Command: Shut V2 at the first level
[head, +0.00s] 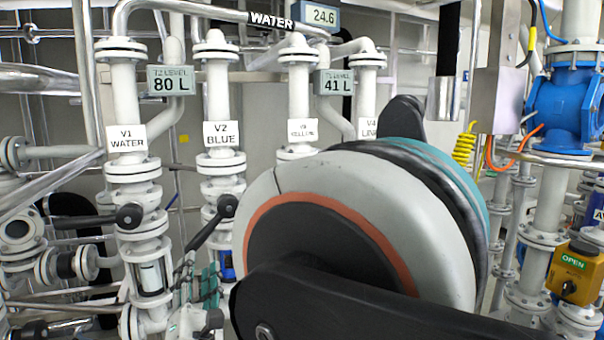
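The V2 pipe carries a white "V2 BLUE" label (221,134) left of the picture's middle. Below it, V2's black lever (205,228) slants down and left from a round hub on the pipe, neither level nor upright. My gripper (197,287) shows partly at the lower left, as teal and dark pieces below the lever's lower end. I cannot tell whether it touches the lever, or whether it is open or shut. My large arm covers the middle and lower right and hides the lower pipes there.
V1 (127,138) stands just left, its black lever (85,220) roughly level and pointing left. V3 (301,132) and V4 (369,128) are partly behind my arm. Level displays read 80 L (171,80) and 41 L (334,82). A yellow box marked OPEN (574,270) is at right.

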